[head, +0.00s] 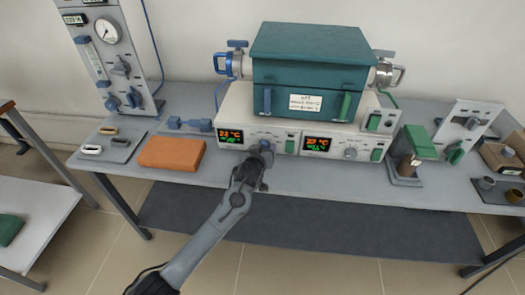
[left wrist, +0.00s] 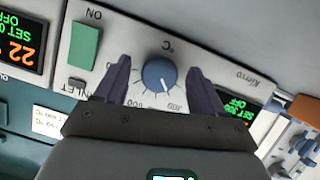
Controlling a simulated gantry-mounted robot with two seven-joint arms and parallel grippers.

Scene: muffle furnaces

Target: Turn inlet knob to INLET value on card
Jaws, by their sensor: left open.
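The blue inlet knob (left wrist: 158,76), with a white pointer mark, sits on the white control panel below a °C mark in the left wrist view, which is turned upside down. My left gripper (left wrist: 157,68) is open, its two dark fingers on either side of the knob; I cannot tell whether they touch it. In the head view my left gripper (head: 258,160) reaches the left half of the controller front and partly hides the knob. The white card (head: 305,102) is on the teal furnace (head: 310,60); its writing is too small to read surely. My right gripper is not in view.
A second display (head: 318,144) and grey knob (head: 351,154) are right of the inlet set. A green switch (left wrist: 85,46) is beside the inlet knob. An orange block (head: 171,153) and gauge panel (head: 110,50) stand left; a green-topped device (head: 418,145) stands right.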

